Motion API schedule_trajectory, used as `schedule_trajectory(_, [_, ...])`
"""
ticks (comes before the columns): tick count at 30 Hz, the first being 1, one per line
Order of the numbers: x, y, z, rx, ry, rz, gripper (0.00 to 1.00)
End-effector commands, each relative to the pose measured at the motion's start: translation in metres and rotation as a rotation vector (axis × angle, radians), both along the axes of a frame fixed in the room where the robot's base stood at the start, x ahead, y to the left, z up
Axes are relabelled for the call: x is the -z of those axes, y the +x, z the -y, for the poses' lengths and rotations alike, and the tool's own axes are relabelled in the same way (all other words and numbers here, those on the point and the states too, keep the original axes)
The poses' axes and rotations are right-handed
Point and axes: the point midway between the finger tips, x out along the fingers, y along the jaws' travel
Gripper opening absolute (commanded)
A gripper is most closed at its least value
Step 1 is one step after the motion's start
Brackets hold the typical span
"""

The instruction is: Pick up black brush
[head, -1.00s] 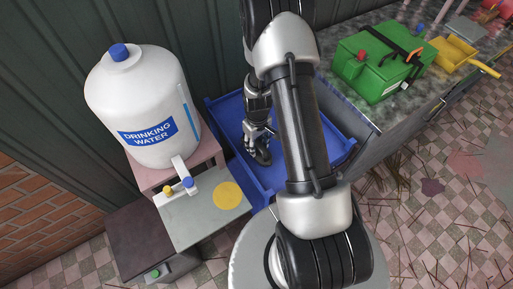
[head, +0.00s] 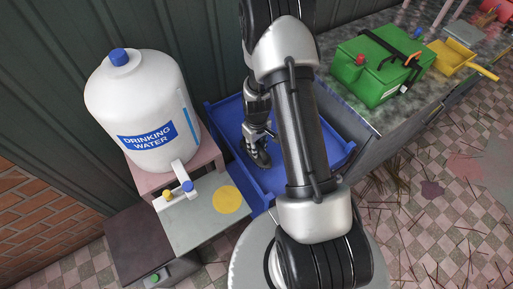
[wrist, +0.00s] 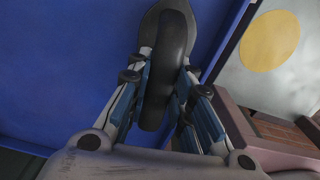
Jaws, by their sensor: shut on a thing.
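The black brush (wrist: 165,45) shows in the wrist view as a dark, rounded, elongated thing between the two fingers of my gripper (wrist: 163,85). My gripper is shut on it, one finger on each side. Its rounded end reaches out past the fingertips over a blue surface. In the head view my gripper (head: 257,148) points down inside the blue tray (head: 290,186), near its left side. The dark brush blends with the fingers there, and I cannot tell whether it touches the tray floor. My arm hides the middle of the tray.
A white drinking water jug (head: 146,100) on a pink stand is left of the tray. A grey board (head: 203,232) with a yellow disc (head: 227,199) lies in front-left. A green box (head: 372,78) and yellow scoop (head: 452,58) sit on the counter at right.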

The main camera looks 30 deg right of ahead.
Motion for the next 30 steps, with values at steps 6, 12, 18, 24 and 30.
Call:
schedule_trajectory(6, [-0.034,0.001,0.000,0.000,-0.001,0.004,0.00])
schedule_trajectory(12, [-0.090,0.002,0.001,0.000,-0.002,0.006,0.00])
schedule_trajectory(18, [-0.146,0.001,0.000,0.000,-0.002,0.006,0.00])
schedule_trajectory(24, [-0.181,0.001,0.000,0.000,-0.002,0.003,0.00])
schedule_trajectory(30, [-0.194,0.000,0.000,0.000,-0.001,0.001,0.00])
